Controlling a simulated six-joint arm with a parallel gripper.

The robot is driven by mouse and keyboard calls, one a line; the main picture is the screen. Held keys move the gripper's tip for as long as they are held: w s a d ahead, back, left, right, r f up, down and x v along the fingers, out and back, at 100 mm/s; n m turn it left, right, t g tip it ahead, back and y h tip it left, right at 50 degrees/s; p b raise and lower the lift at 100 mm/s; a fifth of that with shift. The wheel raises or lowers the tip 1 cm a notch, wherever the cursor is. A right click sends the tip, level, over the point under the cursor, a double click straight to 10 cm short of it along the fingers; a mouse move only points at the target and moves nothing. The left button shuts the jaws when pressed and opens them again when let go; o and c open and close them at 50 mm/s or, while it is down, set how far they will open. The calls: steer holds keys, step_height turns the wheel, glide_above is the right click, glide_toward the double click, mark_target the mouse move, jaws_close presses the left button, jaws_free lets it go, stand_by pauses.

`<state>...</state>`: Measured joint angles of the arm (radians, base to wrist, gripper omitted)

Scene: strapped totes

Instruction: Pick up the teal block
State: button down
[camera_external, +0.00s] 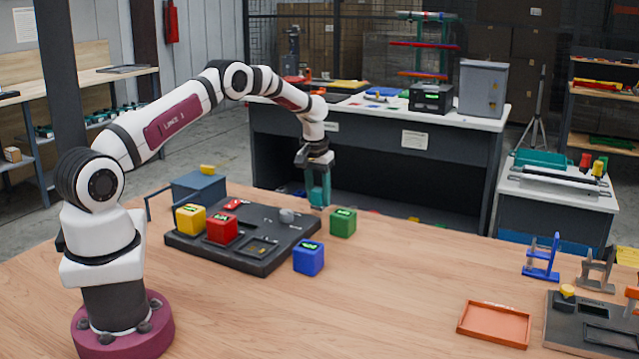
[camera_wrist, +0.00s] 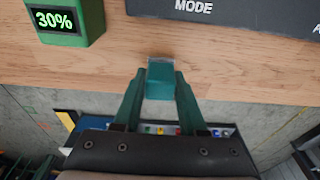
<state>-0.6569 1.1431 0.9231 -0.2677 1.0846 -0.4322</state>
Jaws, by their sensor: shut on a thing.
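The teal block (camera_wrist: 160,80) sits between the two teal fingertips of my gripper (camera_wrist: 159,92) in the wrist view. Both fingers press against its sides. In the external view my gripper (camera_external: 318,197) points down at the far edge of the wooden table, behind the black board. There the block blends with the same-coloured fingers. I cannot tell whether it touches the table or hangs just above it.
The green block (camera_external: 343,222) stands close by on the right, with the blue block (camera_external: 308,258) nearer. Yellow (camera_external: 190,219) and red (camera_external: 221,228) blocks sit on the black board (camera_external: 285,249). An orange tray (camera_external: 494,324) lies at right. The table's middle right is clear.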

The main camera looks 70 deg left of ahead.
steer(key=r, duration=0.1)
steer(key=d+r, duration=0.1)
steer(key=r, duration=0.1)
steer(key=shift+w+d, duration=0.15)
steer(key=shift+d, duration=0.05)
steer(key=d+r, duration=0.2)
steer(key=d, duration=0.1)
steer(key=d+r, duration=0.2)
steer(key=d, duration=0.1)
steer(key=w+d+r, duration=0.1)
steer(key=d+r, duration=0.1)
steer(key=d, duration=0.2)
steer(key=shift+w+d, duration=0.1)
